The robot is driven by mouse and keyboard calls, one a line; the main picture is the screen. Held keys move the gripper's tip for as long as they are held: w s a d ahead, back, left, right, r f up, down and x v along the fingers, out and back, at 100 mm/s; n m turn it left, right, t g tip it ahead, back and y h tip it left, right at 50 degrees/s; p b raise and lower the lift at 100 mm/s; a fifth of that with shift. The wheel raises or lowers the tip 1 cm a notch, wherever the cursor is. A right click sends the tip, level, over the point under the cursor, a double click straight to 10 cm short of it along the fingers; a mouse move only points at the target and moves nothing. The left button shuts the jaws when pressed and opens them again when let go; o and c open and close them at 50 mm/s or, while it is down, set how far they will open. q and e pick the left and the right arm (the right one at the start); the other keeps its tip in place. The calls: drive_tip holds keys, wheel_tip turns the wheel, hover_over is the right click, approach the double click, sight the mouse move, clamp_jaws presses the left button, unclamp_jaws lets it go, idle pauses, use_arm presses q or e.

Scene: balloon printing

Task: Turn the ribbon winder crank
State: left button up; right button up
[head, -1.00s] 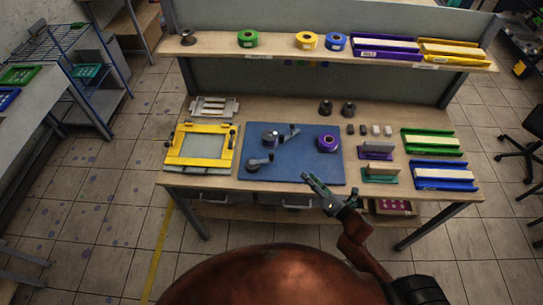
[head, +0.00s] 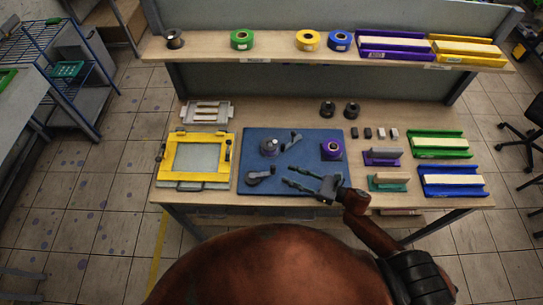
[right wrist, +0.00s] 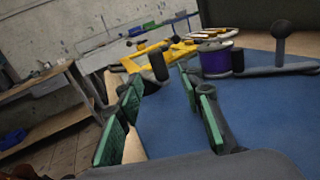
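A blue mat (head: 250,137) on the bench carries a grey round winder part with a purple side (head: 268,147), and a crank arm (head: 291,140) beside it. In the right wrist view the purple spool (right wrist: 215,60) has a pale top, with a knobbed crank (right wrist: 280,45) to its right. A second grey crank-like part (head: 258,176) lies nearer the mat's front edge. My right gripper (head: 287,176) reaches in over the front of the mat, pointing left, to the right of that part. Its green-padded fingers (right wrist: 160,82) are apart and empty. My left gripper is not in view.
A purple ribbon roll on a dark base (head: 331,149) stands at the mat's right. A yellow frame (head: 226,165) lies left of the mat.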

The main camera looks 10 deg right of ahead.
sight(273, 169)
drive_tip(key=shift+w+a+n, duration=0.4)
drive_tip(key=shift+a+n, duration=0.1)
drive_tip(key=shift+a, duration=0.05)
drive_tip(key=x, duration=0.1)
drive_tip(key=p+x, duration=0.1)
drive_tip(key=x, duration=0.1)
drive_tip(key=shift+a+r, duration=0.2)
drive_tip(key=shift+r, duration=0.05)
drive_tip(key=shift+p+x, duration=0.5)
drive_tip(key=shift+x, duration=0.6)
drive_tip(key=shift+w+a+f, duration=0.15)
drive_tip(key=shift+w, duration=0.05)
drive_tip(key=shift+w+a, duration=0.1)
drive_tip(key=shift+a, duration=0.1)
drive_tip(key=c, duration=0.6)
clamp_jaws()
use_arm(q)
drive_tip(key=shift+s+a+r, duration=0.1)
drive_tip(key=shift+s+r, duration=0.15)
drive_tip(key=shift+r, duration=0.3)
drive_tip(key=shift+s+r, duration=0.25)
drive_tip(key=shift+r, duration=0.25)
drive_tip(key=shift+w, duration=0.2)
